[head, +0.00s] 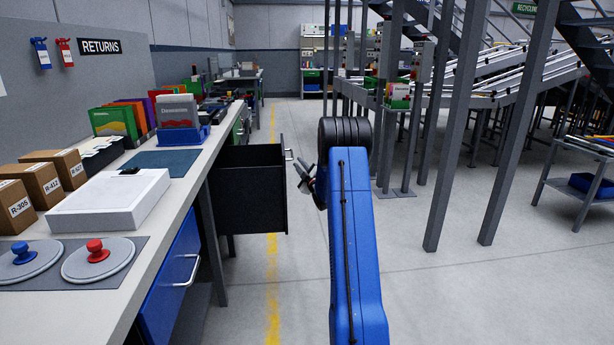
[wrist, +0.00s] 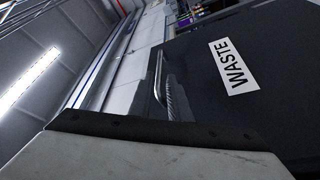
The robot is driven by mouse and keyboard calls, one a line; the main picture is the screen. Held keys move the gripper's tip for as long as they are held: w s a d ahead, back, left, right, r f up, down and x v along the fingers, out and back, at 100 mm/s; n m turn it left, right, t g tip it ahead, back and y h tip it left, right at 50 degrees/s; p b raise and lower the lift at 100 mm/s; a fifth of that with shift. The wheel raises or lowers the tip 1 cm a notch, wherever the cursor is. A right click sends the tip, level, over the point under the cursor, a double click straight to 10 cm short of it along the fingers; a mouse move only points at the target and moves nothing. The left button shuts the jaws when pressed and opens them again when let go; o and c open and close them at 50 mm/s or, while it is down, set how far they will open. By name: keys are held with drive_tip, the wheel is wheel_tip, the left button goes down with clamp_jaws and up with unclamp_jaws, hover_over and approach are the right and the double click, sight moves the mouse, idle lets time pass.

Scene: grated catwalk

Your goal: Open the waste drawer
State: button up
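The waste drawer (head: 262,205) is a black drawer standing well out to the right from under the bench, its dark inside partly showing from above. Its metal handle (head: 289,155) is on the right end. In the wrist view the dark front carries a white WASTE label (wrist: 232,67), with the handle (wrist: 159,75) beside it. My gripper (head: 303,178) is just right of the drawer front, close to the handle. Its two fingers look apart, with nothing seen between them. Whether a finger touches the handle is not clear.
A long bench (head: 185,190) on the left holds boxes, folders and a white case. A closed blue drawer (head: 170,280) is under its near end. Grey steel posts (head: 465,125) and stairs stand to the right. The floor between is clear, with a yellow line.

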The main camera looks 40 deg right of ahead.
drive_tip(key=v, duration=0.8)
drive_tip(key=shift+s, duration=0.2)
drive_tip(key=shift+a, duration=0.1)
